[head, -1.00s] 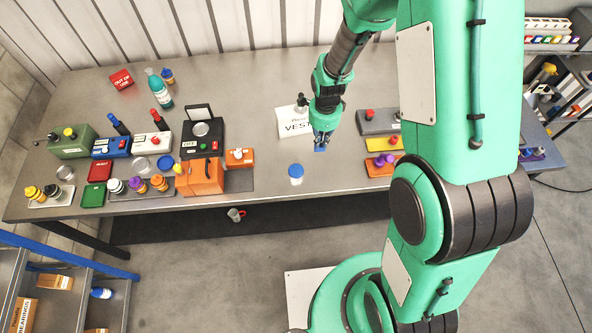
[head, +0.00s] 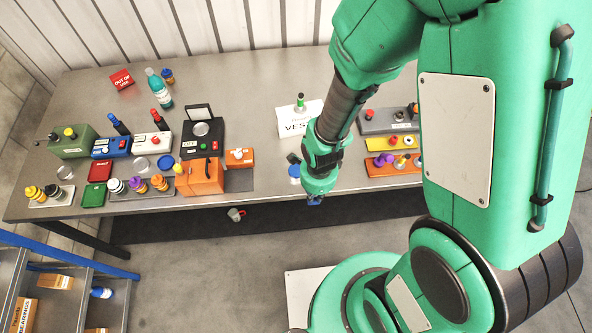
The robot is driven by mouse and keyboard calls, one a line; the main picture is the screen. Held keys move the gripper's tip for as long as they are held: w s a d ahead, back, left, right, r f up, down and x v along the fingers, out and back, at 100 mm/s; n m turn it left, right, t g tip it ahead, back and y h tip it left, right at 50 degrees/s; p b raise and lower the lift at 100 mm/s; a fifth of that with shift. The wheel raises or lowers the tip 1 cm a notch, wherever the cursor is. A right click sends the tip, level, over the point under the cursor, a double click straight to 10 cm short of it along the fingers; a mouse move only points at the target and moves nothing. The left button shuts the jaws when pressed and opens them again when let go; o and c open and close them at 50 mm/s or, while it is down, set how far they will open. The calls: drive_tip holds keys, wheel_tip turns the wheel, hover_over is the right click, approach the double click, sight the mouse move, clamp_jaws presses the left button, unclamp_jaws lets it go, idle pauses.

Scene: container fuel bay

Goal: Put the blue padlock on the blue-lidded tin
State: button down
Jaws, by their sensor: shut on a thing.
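The blue-lidded tin (head: 294,173) stands on the metal workbench near its front edge, left of my gripper. My gripper (head: 314,196) partly covers the tin in the head view. My gripper points down and is shut on the blue padlock (head: 315,202), a small blue patch under the fingertips. Most of the padlock is hidden by the gripper. In the picture the padlock shows lower and to the right of the tin, over the bench's front edge; its height above the bench cannot be told.
An orange toolbox (head: 201,177) and a small orange box (head: 239,157) stand left of the tin. Boxes with coloured knobs, one grey (head: 379,121) and one orange (head: 382,168), stand to the right.

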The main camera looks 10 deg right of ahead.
drive_tip(key=shift+w, duration=0.1)
drive_tip(key=p, duration=0.2)
approach(296, 172)
drive_tip(key=shift+w, duration=0.15)
idle(0.5)
drive_tip(key=shift+f, duration=0.1)
drive_tip(key=shift+f+p, duration=0.4)
drive_tip(key=shift+f, duration=1.2)
drive_tip(key=shift+f, duration=0.15)
drive_tip(key=c, duration=1.8)
unclamp_jaws()
drive_tip(key=shift+r, duration=0.25)
drive_tip(key=shift+r+b, duration=0.6)
drive_tip(key=shift+r, duration=5.3)
drive_tip(key=shift+d+r, duration=0.1)
